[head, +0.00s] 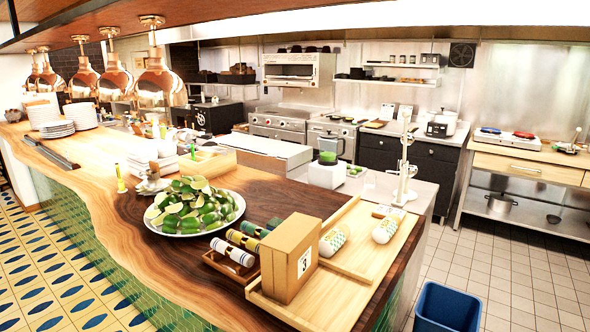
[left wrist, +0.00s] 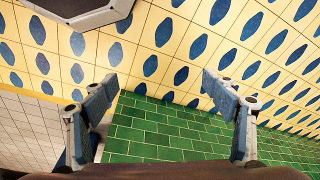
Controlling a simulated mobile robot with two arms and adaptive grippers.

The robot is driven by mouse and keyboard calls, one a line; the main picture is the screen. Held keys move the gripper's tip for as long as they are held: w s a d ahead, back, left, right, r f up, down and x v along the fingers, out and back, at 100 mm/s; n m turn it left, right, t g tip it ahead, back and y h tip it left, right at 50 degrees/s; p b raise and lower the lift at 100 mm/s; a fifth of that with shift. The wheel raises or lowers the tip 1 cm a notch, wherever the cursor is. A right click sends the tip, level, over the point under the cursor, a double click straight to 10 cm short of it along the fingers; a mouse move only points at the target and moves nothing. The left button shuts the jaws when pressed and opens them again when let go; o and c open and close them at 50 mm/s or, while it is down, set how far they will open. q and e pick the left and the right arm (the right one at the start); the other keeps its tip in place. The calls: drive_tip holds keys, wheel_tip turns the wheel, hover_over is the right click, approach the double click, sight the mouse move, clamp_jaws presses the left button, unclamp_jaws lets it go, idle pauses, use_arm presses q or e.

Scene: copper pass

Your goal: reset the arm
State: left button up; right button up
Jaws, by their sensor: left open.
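My left gripper (left wrist: 160,100) shows in the left wrist view with its two fingers spread wide apart and nothing between them. Behind the fingers are the green tiled counter front (left wrist: 180,135) and the yellow floor with blue ovals (left wrist: 150,45). A dark brown edge runs along the bottom of that view. Neither gripper shows in the head view, and my right gripper is in neither view.
A blue bin (head: 447,307) stands on the floor. The tiled floor at right (head: 520,260) is clear.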

use_arm(q)
drive_tip(key=s+a+f+g, duration=0.1)
drive_tip(key=s+a+f, duration=0.2)
drive_tip(key=s+f, duration=1.4)
drive_tip(key=shift+s+f+b, duration=0.25)
drive_tip(key=shift+f+b, duration=0.05)
drive_tip(key=shift+f, duration=0.1)
